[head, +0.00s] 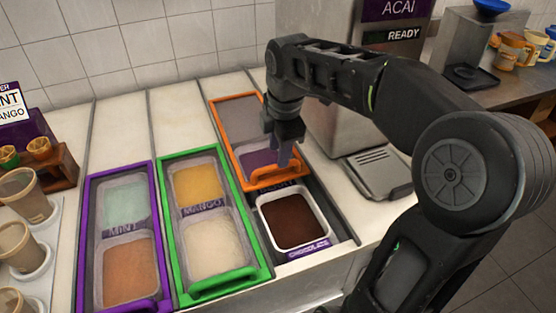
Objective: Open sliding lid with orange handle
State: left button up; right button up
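The orange-framed sliding lid (226,108) lies over the rear part of the right topping bay. Its orange handle (280,177) is at the front edge of the lid. A chocolate tub (291,220) with dark brown topping is uncovered in front of the lid. A purple patch shows through the lid just behind the handle. My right gripper (281,155) points down at the lid, just behind the handle. I cannot tell whether its fingers touch the handle or whether they are open. My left gripper is not in view.
A green-framed lid (259,262) covers the mango bay and a purple-framed lid (79,262) covers the mint bay on the left. Cups (25,194) stand at the far left. The açaí machine's drip tray (377,174) is to the right, close to my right arm.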

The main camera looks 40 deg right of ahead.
jog(key=f, duration=0.4)
jog(key=shift+w+d+f, duration=0.1)
jog(key=shift+w, duration=0.3)
jog(key=shift+c, duration=0.5)
grip_shut()
dwell(0.5)
